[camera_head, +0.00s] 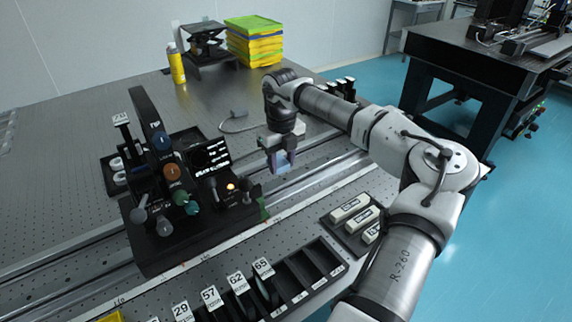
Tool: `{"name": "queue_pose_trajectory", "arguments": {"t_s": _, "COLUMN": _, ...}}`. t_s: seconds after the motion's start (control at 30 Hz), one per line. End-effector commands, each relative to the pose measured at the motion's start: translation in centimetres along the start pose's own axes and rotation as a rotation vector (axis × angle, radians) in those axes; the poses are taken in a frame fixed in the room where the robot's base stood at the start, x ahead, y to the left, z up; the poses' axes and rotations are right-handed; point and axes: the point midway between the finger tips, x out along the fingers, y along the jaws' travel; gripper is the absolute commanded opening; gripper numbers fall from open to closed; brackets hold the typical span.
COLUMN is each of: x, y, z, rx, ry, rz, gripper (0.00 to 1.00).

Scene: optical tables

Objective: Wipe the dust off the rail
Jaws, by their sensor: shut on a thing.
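The rail (322,178) is a pair of long metal bars running diagonally across the optical table, from the lower left to the upper right. My gripper (281,158) is above the rail near the picture's middle, right of the black instrument. It is shut on a small bluish-grey block or cloth (283,162), whose exact kind I cannot tell. The held thing is at or just above the rail; I cannot tell whether it touches. Dust is too fine to make out. The instrument hides part of the rail at left.
A black instrument (165,235) with coloured knobs and a lit orange lamp straddles the rail. A slotted rack (310,268) with numbered plates and a tray of white blocks (350,208) lie in front. A yellow bottle (176,65) and stacked yellow-green cloths (253,42) stand behind.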

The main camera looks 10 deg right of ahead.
Motion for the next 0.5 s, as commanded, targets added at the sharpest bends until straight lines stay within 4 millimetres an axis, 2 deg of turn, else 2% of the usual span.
{"name": "queue_pose_trajectory", "arguments": {"t_s": 0.03, "x": -0.8, "y": 0.1, "z": 0.1, "rx": -0.001, "ry": 0.000, "rz": 0.000, "gripper": 0.20}}
{"name": "queue_pose_trajectory", "arguments": {"t_s": 0.23, "x": -2.5, "y": 0.7, "z": 0.6, "rx": -0.004, "ry": -0.001, "rz": 0.000, "gripper": 0.20}}
{"name": "queue_pose_trajectory", "arguments": {"t_s": 0.5, "x": -3.1, "y": 0.9, "z": 0.8, "rx": -0.006, "ry": 0.000, "rz": 0.000, "gripper": 0.20}}
